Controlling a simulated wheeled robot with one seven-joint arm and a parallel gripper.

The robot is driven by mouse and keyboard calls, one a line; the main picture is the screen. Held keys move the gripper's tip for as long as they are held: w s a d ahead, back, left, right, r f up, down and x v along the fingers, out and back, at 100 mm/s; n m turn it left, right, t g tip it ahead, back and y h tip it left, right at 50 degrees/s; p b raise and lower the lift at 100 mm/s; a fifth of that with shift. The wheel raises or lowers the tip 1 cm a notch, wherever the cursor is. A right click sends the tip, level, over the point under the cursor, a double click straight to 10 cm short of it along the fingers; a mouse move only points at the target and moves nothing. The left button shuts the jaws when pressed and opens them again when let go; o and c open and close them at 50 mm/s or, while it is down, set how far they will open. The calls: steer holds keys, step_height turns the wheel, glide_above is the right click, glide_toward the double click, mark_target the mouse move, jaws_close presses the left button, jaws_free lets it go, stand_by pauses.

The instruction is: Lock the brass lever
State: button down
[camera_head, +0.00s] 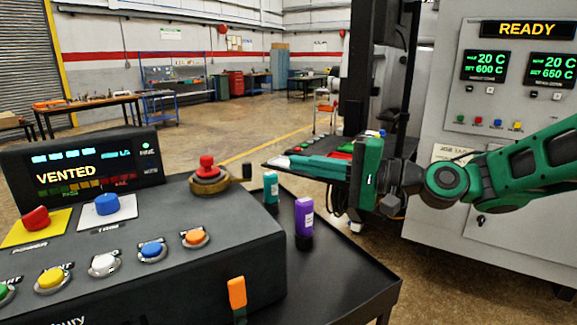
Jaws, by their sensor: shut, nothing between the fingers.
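A brass rotary piece (209,181) with a red knob on top sits at the back right of the dark control console.
The console (215,265) carries a display reading VENTED (65,172) and several coloured buttons. Teal (270,187) and purple (304,217) bottles stand on the black table (345,275). A furnace cabinet (475,125) reading READY stands right.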

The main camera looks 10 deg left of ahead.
steer(key=s+a, duration=0.1)
steer(key=a, duration=0.7)
steer(key=shift+s+a, duration=0.15)
steer(key=shift+s, duration=0.25)
